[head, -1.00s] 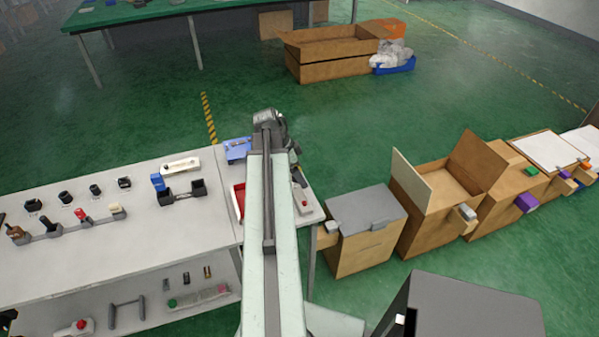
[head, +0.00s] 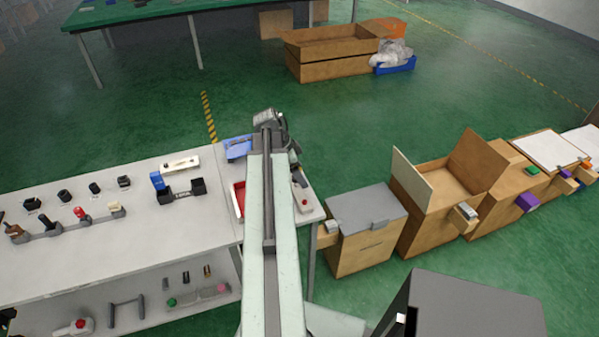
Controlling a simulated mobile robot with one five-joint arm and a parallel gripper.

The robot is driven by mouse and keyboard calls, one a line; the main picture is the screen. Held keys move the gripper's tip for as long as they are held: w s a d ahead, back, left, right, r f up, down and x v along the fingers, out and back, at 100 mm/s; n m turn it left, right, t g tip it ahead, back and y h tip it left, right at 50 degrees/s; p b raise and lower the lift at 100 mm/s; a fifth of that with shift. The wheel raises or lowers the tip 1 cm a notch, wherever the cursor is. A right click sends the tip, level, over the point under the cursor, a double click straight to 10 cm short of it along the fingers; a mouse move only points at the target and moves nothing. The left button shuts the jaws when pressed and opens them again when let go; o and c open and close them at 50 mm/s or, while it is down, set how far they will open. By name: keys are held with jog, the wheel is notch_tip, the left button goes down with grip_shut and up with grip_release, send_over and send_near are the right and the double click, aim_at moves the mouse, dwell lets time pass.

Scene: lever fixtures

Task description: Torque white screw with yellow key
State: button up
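My arm reaches forward over the right end of the white table, and my gripper (head: 272,121) is at its far end. The fingers are too small and too hidden by the arm to tell open from shut. I cannot make out a yellow key. I cannot pick out the white screw for sure; a pale cream knob (head: 116,207) stands at the right end of a grey lever row on the table, and a white block (head: 180,163) with small marks lies further back. The arm hides part of the table's right end.
The white table (head: 130,245) also holds a red knob (head: 80,213), several black knobs, a black holder with a blue part (head: 158,181), a red tray (head: 238,200) and a blue fixture (head: 238,147). Wooden cabinets (head: 365,240) stand to the right.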

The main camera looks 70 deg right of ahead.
jog(key=shift+f, duration=0.2)
jog(key=shift+f+b, duration=1.05)
jog(key=shift+b, duration=0.2)
jog(key=m+y, duration=0.1)
jog(key=m, duration=0.2)
jog(key=shift+r, duration=0.1)
jog(key=m, duration=0.2)
jog(key=m+y, duration=0.1)
jog(key=m, duration=0.1)
jog(key=m+y, duration=0.1)
jog(key=shift+a+m, duration=0.25)
jog(key=shift+m, duration=0.15)
jog(key=m, duration=0.1)
jog(key=m+y, duration=0.1)
jog(key=m, duration=0.1)
jog(key=m+y, duration=0.1)
jog(key=m, duration=0.1)
jog(key=shift+a, duration=0.3)
jog(key=m, duration=0.1)
jog(key=m+t+y, duration=0.1)
jog(key=m, duration=0.2)
jog(key=shift+w+a+m+t, duration=0.25)
jog(key=shift+a+m+t, duration=0.05)
jog(key=shift+t, duration=0.1)
jog(key=shift+r, duration=0.1)
